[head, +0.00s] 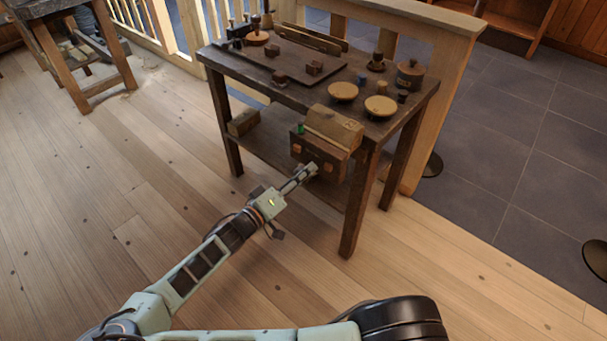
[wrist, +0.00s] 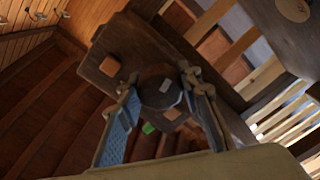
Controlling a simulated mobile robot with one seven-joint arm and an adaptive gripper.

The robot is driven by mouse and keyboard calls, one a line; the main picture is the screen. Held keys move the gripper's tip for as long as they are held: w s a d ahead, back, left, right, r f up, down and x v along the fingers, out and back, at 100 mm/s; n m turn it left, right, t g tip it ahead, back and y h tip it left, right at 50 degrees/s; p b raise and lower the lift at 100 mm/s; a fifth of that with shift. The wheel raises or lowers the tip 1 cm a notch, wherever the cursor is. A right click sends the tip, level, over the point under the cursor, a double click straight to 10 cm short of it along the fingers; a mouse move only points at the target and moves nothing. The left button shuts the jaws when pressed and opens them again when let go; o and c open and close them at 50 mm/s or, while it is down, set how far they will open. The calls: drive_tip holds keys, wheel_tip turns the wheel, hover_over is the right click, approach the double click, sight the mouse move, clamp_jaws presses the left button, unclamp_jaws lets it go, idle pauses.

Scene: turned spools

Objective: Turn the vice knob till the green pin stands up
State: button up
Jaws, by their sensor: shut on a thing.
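The wooden vice (head: 334,160) is fixed at the front of the dark workbench, and its jaw board (wrist: 105,60) fills the upper middle of the wrist view. The round dark knob (wrist: 160,88) has a pale grey mark on its face. My gripper (head: 309,170) reaches the vice front, and in the wrist view my gripper (wrist: 161,86) has one finger on each side of the knob, shut on it. The green pin (head: 300,128) shows as a small green bit at the vice's top left; it also shows in the wrist view (wrist: 148,128). Its exact tilt is too small to tell.
The workbench (head: 262,85) carries two pale bowls (head: 380,106), a lidded pot (head: 410,74), a board with small blocks (head: 314,68) and other small turned pieces. A block (head: 243,122) lies on the lower shelf. The wood floor (head: 130,190) left of the bench is clear.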

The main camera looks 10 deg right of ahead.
drive_tip(key=shift+a+f, duration=0.1)
drive_tip(key=shift+a, duration=0.15)
drive_tip(key=o, duration=1.1)
drive_tip(key=shift+o, duration=0.4)
drive_tip(key=shift+d, duration=0.1)
drive_tip(key=v, duration=1.2)
